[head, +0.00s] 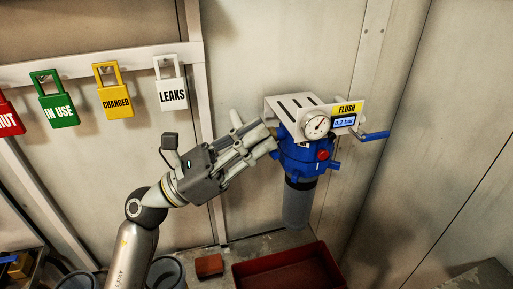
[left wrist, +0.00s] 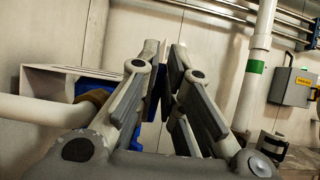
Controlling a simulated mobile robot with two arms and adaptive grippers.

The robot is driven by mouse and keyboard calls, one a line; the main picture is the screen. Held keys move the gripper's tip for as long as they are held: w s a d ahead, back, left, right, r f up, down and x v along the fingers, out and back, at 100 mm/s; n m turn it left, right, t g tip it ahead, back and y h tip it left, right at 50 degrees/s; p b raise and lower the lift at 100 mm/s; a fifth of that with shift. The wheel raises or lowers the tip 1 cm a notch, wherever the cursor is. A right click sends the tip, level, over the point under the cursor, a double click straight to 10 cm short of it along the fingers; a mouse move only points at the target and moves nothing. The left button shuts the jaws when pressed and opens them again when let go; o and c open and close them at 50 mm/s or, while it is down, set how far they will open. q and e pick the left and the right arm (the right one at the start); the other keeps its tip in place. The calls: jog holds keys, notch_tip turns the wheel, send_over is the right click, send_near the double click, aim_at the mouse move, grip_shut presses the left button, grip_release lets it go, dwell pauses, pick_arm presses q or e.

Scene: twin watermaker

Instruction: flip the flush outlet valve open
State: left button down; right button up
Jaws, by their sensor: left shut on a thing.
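The flush filter unit has a blue head (head: 297,155), a grey bowl (head: 298,205), a round gauge and a yellow "FLUSH" label above a display reading 0.2 bar. A blue lever (head: 375,136) sticks out to its right, clear of my gripper. My left gripper (head: 258,133) is at the left side of the blue head, its fingers close together. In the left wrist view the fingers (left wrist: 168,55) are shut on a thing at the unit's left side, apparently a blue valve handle. The fingers mostly hide it, so its angle cannot be told. My right gripper is not in view.
A white bracket (head: 285,107) holds the unit on the wall. Padlock-shaped tags, including "LEAKS" (head: 172,95), hang on a rail to the left. Below are a red tray (head: 240,279), a red-brown block (head: 209,265) and grey cups. The wall right of the unit is bare.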

pick_arm(q)
jog(key=c, duration=1.6)
grip_release()
jog(key=shift+o, duration=0.2)
jog(key=shift+a, duration=0.1)
jog(key=v, duration=1.2)
